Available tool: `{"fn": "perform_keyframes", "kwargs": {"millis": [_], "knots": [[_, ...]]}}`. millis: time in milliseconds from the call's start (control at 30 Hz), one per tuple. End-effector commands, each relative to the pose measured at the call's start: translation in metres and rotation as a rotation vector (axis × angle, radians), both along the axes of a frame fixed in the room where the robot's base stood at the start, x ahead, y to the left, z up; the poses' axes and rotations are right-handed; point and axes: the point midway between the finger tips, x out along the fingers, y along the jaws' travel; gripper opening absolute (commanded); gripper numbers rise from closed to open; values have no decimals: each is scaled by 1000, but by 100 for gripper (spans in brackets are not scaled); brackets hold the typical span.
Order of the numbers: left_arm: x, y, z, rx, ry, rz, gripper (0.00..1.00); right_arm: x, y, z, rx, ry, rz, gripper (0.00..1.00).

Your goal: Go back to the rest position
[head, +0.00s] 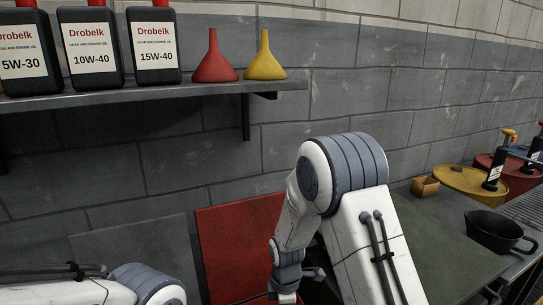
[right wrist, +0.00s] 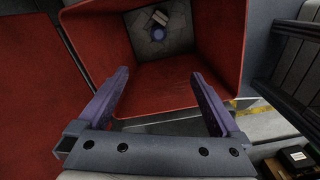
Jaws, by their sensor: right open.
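My right arm is raised in the middle of the head view, bent at a ribbed joint, with its wrist hanging at the bottom edge. In the right wrist view my right gripper (right wrist: 158,73) is open, with its two purple fingers apart and nothing between them. It is over the mouth of a red, open-topped bin (right wrist: 228,50). A small blue round thing (right wrist: 157,33) and a pale block-like thing (right wrist: 160,17) show on the grey area deep inside the bin. My left arm shows only as a link at the lower left of the head view; its gripper is out of frame.
A wall shelf (head: 205,89) holds black oil bottles (head: 90,48), a red funnel (head: 214,62) and a yellow funnel (head: 264,61). A red panel (head: 235,240) stands behind my right wrist. A black pan (head: 493,232) and yellow drum (head: 468,180) are at right.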

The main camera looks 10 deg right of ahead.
Motion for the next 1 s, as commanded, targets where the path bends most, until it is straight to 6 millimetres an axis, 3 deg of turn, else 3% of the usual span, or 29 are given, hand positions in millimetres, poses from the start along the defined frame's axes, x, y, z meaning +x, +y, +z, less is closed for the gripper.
{"fn": "perform_keyframes", "kwargs": {"millis": [167, 300, 433, 600, 833, 1000], "knots": [[0, 0, 0, 0, 0, 0, 50, -18, 27, 38, 9, -14, -94, 100], [0, 0, 0, 0, 0, 0, 50, -62, 62, 90, 29, -21, -268, 100], [0, 0, 0, 0, 0, 0, 50, -113, 83, 128, 49, -11, -440, 100], [0, 0, 0, 0, 0, 0, 50, -167, 92, 156, 69, 5, -612, 100], [0, 0, 0, 0, 0, 0, 50, -225, 89, 176, 88, 32, -788, 100], [0, 0, 41, -1, -1, 0, 50, -226, 89, 216, 83, 37, -808, 100]]}}
